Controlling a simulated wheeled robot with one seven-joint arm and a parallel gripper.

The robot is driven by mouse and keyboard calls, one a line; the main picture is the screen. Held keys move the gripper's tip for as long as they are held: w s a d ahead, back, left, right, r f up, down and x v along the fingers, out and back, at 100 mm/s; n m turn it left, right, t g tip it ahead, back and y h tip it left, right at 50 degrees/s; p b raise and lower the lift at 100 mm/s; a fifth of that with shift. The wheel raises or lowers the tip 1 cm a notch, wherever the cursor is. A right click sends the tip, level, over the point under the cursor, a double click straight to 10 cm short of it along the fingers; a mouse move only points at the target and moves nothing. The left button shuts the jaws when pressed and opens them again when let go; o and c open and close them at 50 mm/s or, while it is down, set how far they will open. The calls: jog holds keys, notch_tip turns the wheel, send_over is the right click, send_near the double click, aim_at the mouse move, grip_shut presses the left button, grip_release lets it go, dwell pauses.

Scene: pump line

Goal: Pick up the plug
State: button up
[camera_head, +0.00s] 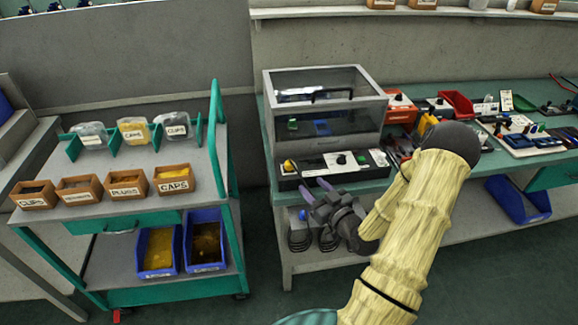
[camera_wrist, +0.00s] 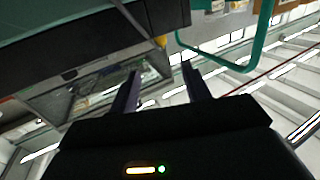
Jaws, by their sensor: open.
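No single plug can be made out. A small wooden box labelled PLUGS (camera_head: 126,191) stands in the front row on the cart's top; its contents are too small to tell apart. My gripper (camera_head: 316,190) is open and empty, in front of the bench's left end, well to the right of the PLUGS box. In the wrist view my gripper (camera_wrist: 160,75) shows two dark fingers spread apart with nothing between them. That view is tilted and shows no plug that I can identify.
The cart (camera_head: 150,217) has a raised green side panel (camera_head: 216,130) between its boxes and my gripper. A CAPS box (camera_head: 173,180) stands right of the PLUGS box. A clear-covered case (camera_head: 325,100) stands on the bench behind my gripper. Floor shows between cart and bench.

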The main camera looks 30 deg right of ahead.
aim_at(291, 165)
jog(key=w, duration=0.5)
jog(key=w+a+p, duration=0.1)
jog(key=w, duration=0.2)
jog(key=shift+w, duration=0.2)
jog(key=shift+w+a+p, duration=0.2)
jog(key=shift+w+p, duration=0.15)
jog(key=shift+w, duration=0.95)
jog(key=shift+w+a+p, duration=0.2)
jog(key=shift+w+p, duration=0.1)
jog(key=shift+w, duration=1)
grip_shut()
